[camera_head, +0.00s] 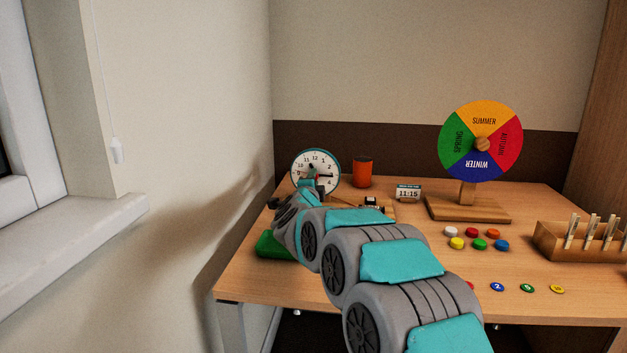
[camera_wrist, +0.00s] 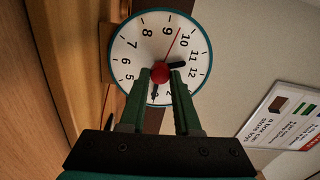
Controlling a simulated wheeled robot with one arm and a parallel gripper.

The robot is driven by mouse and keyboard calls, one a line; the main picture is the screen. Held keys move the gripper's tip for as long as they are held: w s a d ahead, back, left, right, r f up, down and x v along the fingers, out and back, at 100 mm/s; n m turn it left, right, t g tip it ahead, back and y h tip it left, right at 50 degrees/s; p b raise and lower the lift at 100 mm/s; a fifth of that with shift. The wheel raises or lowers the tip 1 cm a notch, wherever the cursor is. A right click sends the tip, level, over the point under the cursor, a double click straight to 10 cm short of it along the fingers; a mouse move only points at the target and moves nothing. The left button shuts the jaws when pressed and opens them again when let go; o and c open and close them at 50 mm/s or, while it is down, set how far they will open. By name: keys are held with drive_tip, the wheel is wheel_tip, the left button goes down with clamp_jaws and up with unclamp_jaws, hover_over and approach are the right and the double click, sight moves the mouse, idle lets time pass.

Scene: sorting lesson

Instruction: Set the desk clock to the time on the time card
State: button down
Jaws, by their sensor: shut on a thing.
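The desk clock (camera_head: 329,187) has a white face and teal rim and stands at the back left of the desk. In the wrist view the clock (camera_wrist: 121,48) appears turned on its side. Its short black hand points between 11 and 12, its longer black hand about at 3, and a thin red hand near 10. A red knob (camera_wrist: 160,73) sits at its centre. My gripper (camera_wrist: 160,75) has its green fingers on either side of the knob, shut on it, covering part of the lower face. The time card (camera_head: 408,194) reads 11:15.
An orange cup (camera_head: 362,172) stands right of the clock. A season wheel (camera_head: 481,140), coloured buttons (camera_head: 480,244), numbered discs (camera_head: 527,288) and a wooden peg box (camera_head: 570,240) are farther right. A green object (camera_head: 272,246) lies at the left edge. The wall is close on the left.

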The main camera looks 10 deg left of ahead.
idle(0.5)
drive_tip(key=c, duration=0.6)
unclamp_jaws()
drive_tip(key=s, duration=0.4)
drive_tip(key=s+b, duration=0.1)
drive_tip(key=s, duration=0.2)
drive_tip(key=shift+s+a, duration=0.2)
drive_tip(key=shift+s, duration=0.2)
